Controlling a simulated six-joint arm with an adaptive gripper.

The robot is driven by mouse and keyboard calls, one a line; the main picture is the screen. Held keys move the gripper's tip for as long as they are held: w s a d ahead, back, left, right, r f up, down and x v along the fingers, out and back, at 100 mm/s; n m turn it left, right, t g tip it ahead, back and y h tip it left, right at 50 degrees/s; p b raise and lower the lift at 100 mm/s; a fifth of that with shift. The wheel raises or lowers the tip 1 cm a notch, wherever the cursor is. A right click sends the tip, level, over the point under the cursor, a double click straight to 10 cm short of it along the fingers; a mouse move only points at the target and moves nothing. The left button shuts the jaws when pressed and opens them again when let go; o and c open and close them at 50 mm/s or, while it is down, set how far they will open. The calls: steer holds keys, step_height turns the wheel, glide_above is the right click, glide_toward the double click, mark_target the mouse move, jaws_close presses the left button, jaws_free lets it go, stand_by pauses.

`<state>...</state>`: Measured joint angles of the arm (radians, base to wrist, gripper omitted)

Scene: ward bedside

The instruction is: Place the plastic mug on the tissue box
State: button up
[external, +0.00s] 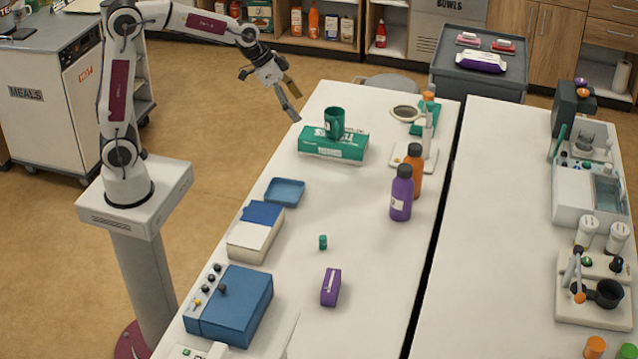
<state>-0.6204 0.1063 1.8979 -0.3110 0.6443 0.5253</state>
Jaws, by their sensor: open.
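A green plastic mug (334,123) stands upright on top of the green and white tissue box (333,145), near the far left part of the white table. My gripper (290,97) is open and empty. It is in the air to the left of the mug and a little higher in the picture, apart from both mug and box.
A blue tray (285,191), a white and blue box (256,232) and a blue device (230,304) line the table's left edge. Purple (401,195) and orange (415,170) bottles stand right of the tissue box. The table's middle is mostly clear.

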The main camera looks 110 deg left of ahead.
steer(key=s+d+r+m, duration=0.1)
steer(key=s+d, duration=0.1)
steer(key=d, duration=0.3)
steer(key=s+d+r, duration=0.2)
steer(key=d, duration=0.3)
steer(key=s+d+f+m+h, duration=0.1)
steer(key=s+d+f+m, duration=0.1)
steer(key=s+d, duration=1.5)
steer(key=shift+s+f+h, duration=0.3)
steer(key=shift+s, duration=1.05)
